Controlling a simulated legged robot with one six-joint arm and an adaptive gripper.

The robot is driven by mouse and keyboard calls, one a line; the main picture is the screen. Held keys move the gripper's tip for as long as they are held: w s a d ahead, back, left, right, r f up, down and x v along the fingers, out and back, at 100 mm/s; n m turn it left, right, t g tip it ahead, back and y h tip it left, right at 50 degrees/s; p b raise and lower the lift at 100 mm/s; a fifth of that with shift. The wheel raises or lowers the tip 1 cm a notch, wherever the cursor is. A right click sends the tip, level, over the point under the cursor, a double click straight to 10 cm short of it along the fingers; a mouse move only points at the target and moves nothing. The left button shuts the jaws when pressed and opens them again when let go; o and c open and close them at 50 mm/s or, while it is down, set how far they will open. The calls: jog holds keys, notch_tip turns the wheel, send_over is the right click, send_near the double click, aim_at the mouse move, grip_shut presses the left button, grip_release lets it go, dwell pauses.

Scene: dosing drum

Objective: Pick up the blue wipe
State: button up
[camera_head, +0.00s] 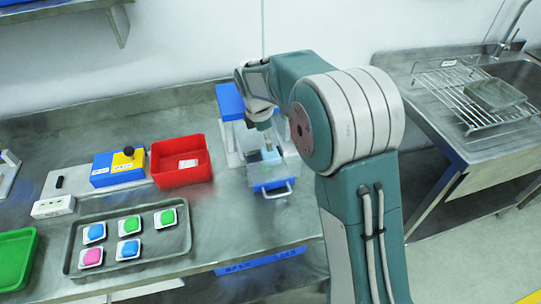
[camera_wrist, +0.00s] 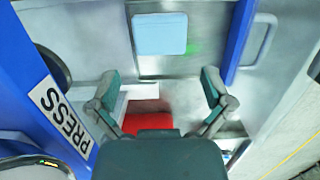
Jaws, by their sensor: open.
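The blue wipe (camera_wrist: 160,34) is a light blue square pad lying flat in the wrist view, at top centre on a grey metal surface. In the head view the wipe (camera_head: 271,156) shows small inside the open, clear-walled box with a blue front. My gripper (camera_wrist: 160,88) has its two fingers spread wide apart with nothing between them. The wipe lies beyond the fingertips in the wrist view, apart from them. In the head view my gripper (camera_head: 264,136) points down into the box near the wipe, and its fingers are hard to make out.
The box has a front handle (camera_head: 276,191); a blue housing marked PRESS (camera_wrist: 62,115) stands close on the left. A red bin (camera_head: 181,160), a yellow-and-blue block (camera_head: 118,168) and a grey tray (camera_head: 180,245) with several coloured pads are further left. A sink and rack are right.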

aim_at(270, 153)
jog(key=f, duration=0.4)
jog(key=d+f, duration=0.1)
jog(key=f, duration=0.1)
jog(key=shift+w+d+f, duration=0.1)
jog(key=shift+w+f, duration=0.05)
jog(key=shift+f, duration=0.1)
jog(key=c, duration=0.6)
jog(key=shift+r, duration=0.1)
notch_tip(270, 153, up, 7)
jog(key=shift+r, duration=0.15)
jog(key=s+a, duration=0.3)
jog(key=a, duration=0.2)
jog(key=s+a, duration=0.3)
jog(key=a, duration=0.2)
jog(key=s+a, duration=0.3)
jog(key=a, duration=0.2)
jog(key=shift+a+f, duration=0.2)
jog(key=shift+a, duration=0.1)
